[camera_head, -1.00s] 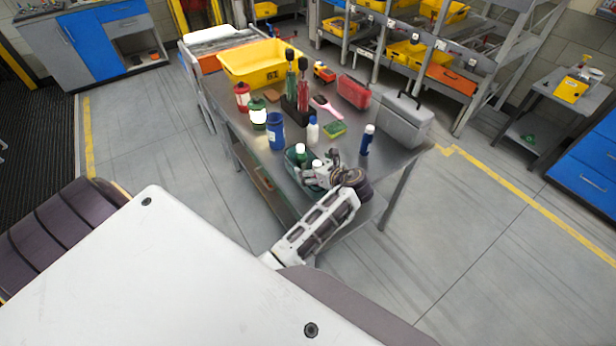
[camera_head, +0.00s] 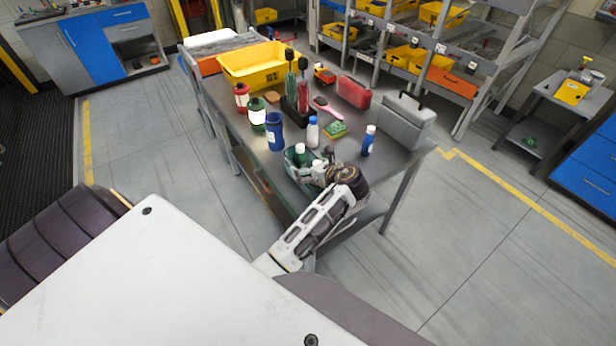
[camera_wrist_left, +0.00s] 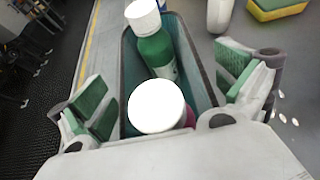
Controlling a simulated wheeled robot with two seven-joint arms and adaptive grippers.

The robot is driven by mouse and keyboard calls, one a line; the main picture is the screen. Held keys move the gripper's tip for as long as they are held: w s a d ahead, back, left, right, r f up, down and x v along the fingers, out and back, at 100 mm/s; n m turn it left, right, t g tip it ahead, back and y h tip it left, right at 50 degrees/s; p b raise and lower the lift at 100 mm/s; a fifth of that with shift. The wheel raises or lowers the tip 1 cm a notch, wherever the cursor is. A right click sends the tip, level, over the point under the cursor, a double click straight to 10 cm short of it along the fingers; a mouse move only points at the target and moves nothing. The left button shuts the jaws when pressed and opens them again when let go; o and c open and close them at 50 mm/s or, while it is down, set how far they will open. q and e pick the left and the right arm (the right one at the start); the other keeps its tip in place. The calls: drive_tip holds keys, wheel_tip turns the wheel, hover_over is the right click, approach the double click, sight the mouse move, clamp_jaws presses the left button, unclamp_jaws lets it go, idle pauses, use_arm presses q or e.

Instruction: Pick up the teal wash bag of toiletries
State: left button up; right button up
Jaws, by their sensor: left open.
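The teal wash bag (camera_head: 291,157) stands near the front edge of the metal table, partly hidden by my left gripper in the head view. In the left wrist view the open-topped bag (camera_wrist_left: 198,82) holds a green bottle with a white cap (camera_wrist_left: 154,48) and another item with a round white cap (camera_wrist_left: 157,105). My left gripper (camera_head: 314,172) is over the near end of the bag. In the left wrist view its green-padded fingers (camera_wrist_left: 163,92) are open, one on each side of the bag. Contact with the bag's walls cannot be told. My right gripper is not in view.
A grey toolbox (camera_head: 405,120) is at the right, a yellow bin (camera_head: 254,66) at the back left.

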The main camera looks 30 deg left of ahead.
use_arm(q)
drive_tip(key=c, duration=1.5)
drive_tip(key=shift+o, duration=0.2)
wheel_tip(320, 180, up, 10)
idle(0.4)
